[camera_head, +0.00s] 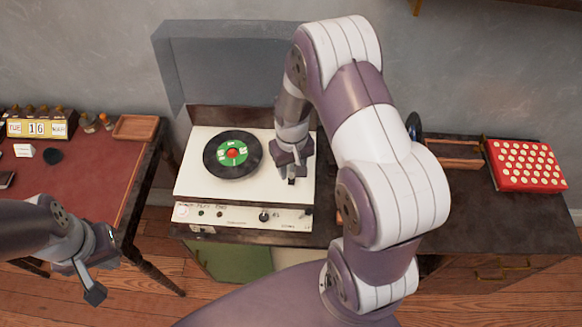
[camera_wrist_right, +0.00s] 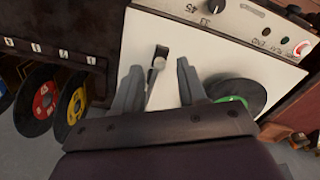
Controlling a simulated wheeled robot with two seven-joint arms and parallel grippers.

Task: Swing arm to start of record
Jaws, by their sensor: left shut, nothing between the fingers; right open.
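The record player (camera_head: 190,178) has a cream deck, and a black record with a green label (camera_head: 220,169) lies flat on its left part. The record (camera_wrist_right: 240,88) is partly hidden by a finger in the right wrist view. The tone arm (camera_wrist_right: 157,64), a thin metal arm with a blocky end, shows between my right fingers. In the head view my right gripper (camera_head: 291,172) covers most of it, over the deck right of the record. My right gripper (camera_wrist_right: 158,68) is open, one finger on each side of the arm; contact cannot be told. My left gripper (camera_head: 97,287) is shut and empty, low at the left.
A control panel with knobs (camera_head: 240,216) runs along the player's front. A translucent lid (camera_head: 230,65) stands up behind the player. A red-topped desk (camera_head: 90,180) is at left. A red tray with white discs (camera_head: 527,166) and a wooden box (camera_head: 452,152) are at right.

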